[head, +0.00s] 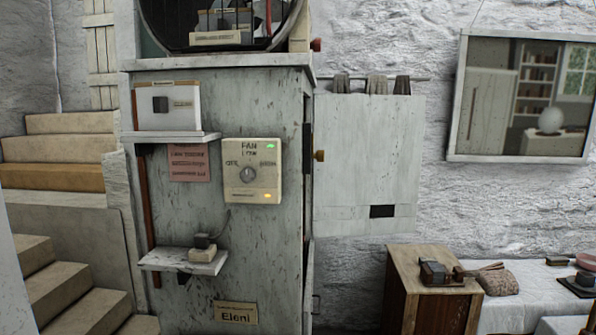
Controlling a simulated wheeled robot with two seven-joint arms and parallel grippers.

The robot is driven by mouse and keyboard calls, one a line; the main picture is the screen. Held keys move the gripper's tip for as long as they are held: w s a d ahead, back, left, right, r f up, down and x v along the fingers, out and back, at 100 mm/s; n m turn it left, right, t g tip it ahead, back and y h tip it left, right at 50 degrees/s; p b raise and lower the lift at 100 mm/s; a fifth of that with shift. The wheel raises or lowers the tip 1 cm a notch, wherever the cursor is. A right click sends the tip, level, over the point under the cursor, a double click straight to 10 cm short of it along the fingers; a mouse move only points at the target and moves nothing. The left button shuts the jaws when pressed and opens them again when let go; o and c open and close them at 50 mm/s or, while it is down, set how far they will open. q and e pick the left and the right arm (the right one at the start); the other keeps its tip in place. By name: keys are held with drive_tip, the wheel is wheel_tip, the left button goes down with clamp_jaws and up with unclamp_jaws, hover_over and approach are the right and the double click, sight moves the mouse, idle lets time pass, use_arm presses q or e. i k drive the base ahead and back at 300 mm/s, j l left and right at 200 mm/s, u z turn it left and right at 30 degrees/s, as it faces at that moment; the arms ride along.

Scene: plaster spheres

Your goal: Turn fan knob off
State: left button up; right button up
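The fan panel is a cream plate (252,190) fixed to the front of a grey-green weathered cabinet (230,110). It reads "FAN" and "LOW" at the top, with a label at either side of the knob. The round grey fan knob (247,175) is at its middle; I cannot tell clearly where its pointer aims. A green light (271,146) shows at the upper right and an amber light (267,196) at the lower right. Neither of my grippers shows in the head view.
Small shelves stick out of the cabinet: one above left (170,137), one below left (185,261) with a small device (203,247). A pale board (365,165) hangs at right. Stairs (65,285) rise at left. A wooden box (430,300) stands at lower right.

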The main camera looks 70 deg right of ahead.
sight(248, 175)
drive_tip(key=z, duration=2.05)
